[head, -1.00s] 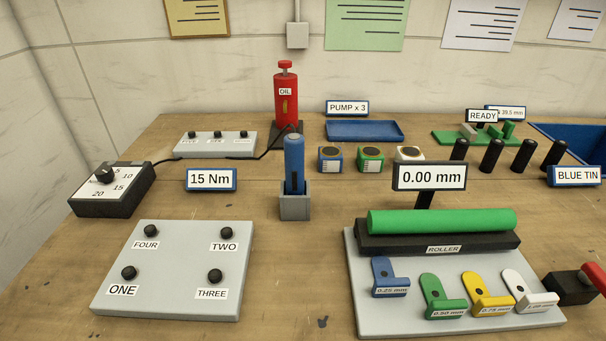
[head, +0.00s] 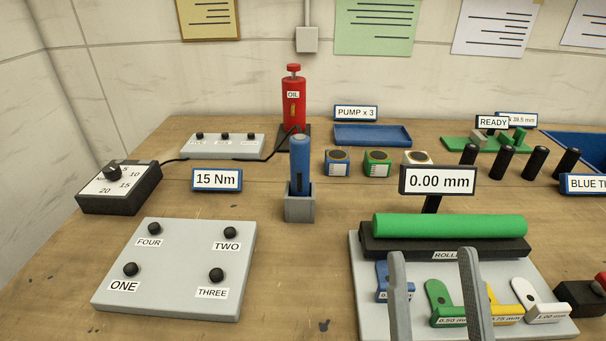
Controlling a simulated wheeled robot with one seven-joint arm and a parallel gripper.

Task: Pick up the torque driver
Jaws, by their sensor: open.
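The torque driver (head: 300,161) is a blue cylinder-shaped tool. It stands upright in a small grey holder (head: 300,207) near the middle of the bench. A dark cable runs from behind it toward the dial box. My gripper (head: 432,258) shows at the bottom of the head view as two grey fingers, apart and with nothing held between them. It is in front of the roller block, to the right of and nearer than the driver. The fingers hide parts of the blue and yellow gauge tabs.
A dial box (head: 118,190) and a "15 Nm" sign (head: 217,180) stand left. A grey plate with labelled black knobs (head: 178,265) lies front left. The red oil pump (head: 293,98) stands behind the driver. A green roller (head: 450,225) and a "0.00 mm" display (head: 437,180) are right.

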